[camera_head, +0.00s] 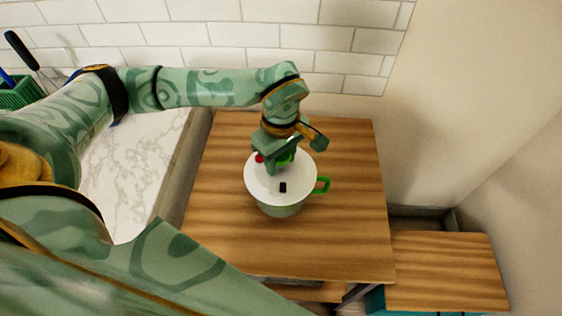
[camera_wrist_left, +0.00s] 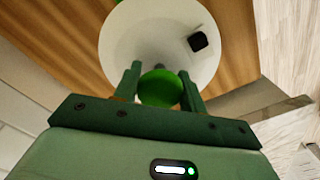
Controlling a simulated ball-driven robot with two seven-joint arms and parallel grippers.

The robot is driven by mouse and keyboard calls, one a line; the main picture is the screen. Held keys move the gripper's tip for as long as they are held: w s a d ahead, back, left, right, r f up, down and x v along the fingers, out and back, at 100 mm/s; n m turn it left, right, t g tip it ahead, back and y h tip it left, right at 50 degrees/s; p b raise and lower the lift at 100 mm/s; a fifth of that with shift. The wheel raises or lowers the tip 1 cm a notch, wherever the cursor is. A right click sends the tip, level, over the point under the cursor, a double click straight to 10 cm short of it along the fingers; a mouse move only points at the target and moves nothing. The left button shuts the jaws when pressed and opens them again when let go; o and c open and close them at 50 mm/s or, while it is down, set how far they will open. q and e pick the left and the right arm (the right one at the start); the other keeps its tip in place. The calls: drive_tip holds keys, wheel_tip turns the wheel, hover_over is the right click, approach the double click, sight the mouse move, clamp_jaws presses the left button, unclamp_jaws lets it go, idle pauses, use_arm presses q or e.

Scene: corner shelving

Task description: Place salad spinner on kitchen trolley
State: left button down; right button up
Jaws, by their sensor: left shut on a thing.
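My left gripper (camera_head: 284,160) reaches down onto the lid from behind. In the left wrist view the gripper (camera_wrist_left: 160,88) has its two fingers either side of the green round knob (camera_wrist_left: 160,87), shut on it. The white lid (camera_wrist_left: 135,40) shows beyond. My right gripper is not in view.
A marble counter (camera_head: 135,165) lies to the left of the trolley. A lower wooden surface (camera_head: 447,270) is at the right front. A white tiled wall (camera_head: 230,35) stands behind. A green basket with utensils (camera_head: 22,92) is at the far left. The trolley top around the spinner is clear.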

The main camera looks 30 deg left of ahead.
use_arm(q)
drive_tip(key=shift+f, duration=0.85)
drive_tip(key=c, duration=0.8)
unclamp_jaws()
wheel_tip(320, 180, up, 12)
drive_tip(key=shift+r+p, duration=0.15)
drive_tip(key=shift+p, duration=0.75)
